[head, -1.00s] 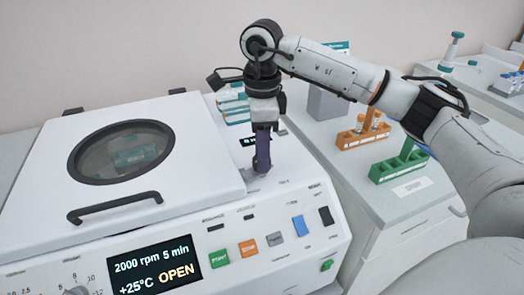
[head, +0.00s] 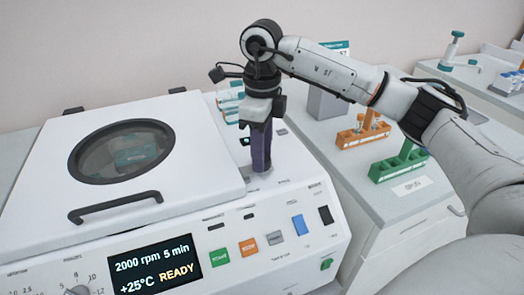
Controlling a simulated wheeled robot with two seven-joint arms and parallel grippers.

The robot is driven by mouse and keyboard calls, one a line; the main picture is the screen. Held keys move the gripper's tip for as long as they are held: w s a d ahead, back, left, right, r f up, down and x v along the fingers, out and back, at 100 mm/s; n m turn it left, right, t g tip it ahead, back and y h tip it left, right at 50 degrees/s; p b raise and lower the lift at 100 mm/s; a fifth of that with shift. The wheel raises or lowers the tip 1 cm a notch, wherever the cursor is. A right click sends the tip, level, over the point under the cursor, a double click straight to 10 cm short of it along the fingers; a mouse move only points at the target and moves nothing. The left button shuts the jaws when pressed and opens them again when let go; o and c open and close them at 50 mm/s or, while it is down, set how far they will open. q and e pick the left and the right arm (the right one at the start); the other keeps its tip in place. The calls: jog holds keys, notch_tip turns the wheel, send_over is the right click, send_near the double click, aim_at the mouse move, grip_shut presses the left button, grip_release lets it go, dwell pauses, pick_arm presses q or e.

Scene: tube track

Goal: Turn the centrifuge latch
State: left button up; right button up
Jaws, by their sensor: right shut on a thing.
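The white centrifuge (head: 60,225) fills the left and middle, its lid (head: 75,140) down flat with a dark round window and a black handle (head: 115,208). Its display (head: 155,265) reads "2000 rpm 5 min", "+25°C READY". The latch (head: 257,181) is a small grey part on the top deck, right of the lid. My right gripper (head: 261,165) comes down onto it from above, its dark purple fingers shut on it and hiding most of it. My left gripper is not in view.
Coloured buttons, green, orange, grey, blue and black, line the front panel near the green button (head: 219,257). An orange rack (head: 362,136) and a green rack (head: 398,163) stand on the right-hand counter. Teal-labelled items stand behind my gripper.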

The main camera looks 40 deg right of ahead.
jog(key=o, duration=1.1)
jog(key=shift+c, duration=0.2)
notch_tip(320, 180, up, 10)
jog(key=shift+r+p, duration=0.2)
jog(key=shift+p, duration=0.15)
